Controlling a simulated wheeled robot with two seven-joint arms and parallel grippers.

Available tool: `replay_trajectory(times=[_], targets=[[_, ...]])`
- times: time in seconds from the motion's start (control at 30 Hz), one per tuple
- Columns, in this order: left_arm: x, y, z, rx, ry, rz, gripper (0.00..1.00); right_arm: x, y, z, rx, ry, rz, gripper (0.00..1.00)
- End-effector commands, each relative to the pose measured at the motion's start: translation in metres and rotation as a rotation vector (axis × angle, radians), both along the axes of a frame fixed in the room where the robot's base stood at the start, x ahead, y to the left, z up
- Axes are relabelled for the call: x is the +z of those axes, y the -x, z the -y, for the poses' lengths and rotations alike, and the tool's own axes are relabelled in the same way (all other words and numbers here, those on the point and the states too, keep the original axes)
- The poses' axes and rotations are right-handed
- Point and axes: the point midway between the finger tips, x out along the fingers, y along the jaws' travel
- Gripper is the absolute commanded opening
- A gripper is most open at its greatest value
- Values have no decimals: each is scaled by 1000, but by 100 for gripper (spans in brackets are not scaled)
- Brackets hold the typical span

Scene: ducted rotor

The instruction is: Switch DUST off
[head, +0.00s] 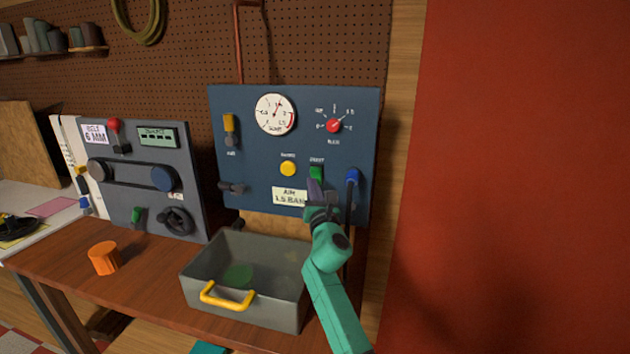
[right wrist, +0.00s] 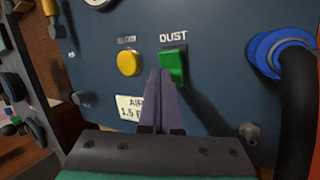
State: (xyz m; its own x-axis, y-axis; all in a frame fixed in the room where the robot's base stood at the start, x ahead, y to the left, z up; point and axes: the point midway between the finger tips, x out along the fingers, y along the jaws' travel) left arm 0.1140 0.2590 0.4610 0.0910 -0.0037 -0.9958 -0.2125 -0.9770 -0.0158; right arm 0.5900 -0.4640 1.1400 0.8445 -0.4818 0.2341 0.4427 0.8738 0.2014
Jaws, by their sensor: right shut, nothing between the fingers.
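The DUST switch is a green rocker (head: 316,173) on the blue panel (head: 240,108), under its label. In the right wrist view the green rocker (right wrist: 172,67) stands out from the panel, its face tilted. My right gripper (head: 315,186) is just below the switch in the head view. In the right wrist view my right gripper's fingertips (right wrist: 159,74) are together and empty, at the lower left edge of the rocker and overlapping it. I cannot tell whether they touch it. My left gripper is not in view.
A yellow button (right wrist: 129,63) sits left of the switch. A blue hose fitting (head: 352,176) with a dark hose is at the right. A grey bin (head: 280,304) with a yellow handle stands below, beside an orange cup (head: 104,258). A red wall (head: 520,180) fills the right.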

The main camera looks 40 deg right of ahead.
Motion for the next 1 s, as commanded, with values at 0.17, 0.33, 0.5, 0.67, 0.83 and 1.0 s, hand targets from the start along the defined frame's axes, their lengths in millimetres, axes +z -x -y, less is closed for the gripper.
replay_trajectory(times=[0.17,0.33,0.5,0.67,0.83,1.0], targets=[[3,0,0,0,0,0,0,2,3,-3,0,-1,0,0],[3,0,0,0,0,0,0,2,3,-3,0,-1,0,0],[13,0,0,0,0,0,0,10,8,-12,1,-1,1,0],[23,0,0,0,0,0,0,17,17,-24,1,-1,0,0],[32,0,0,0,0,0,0,23,25,-36,0,-1,0,0],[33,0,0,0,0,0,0,23,29,-41,0,-1,0,0]])
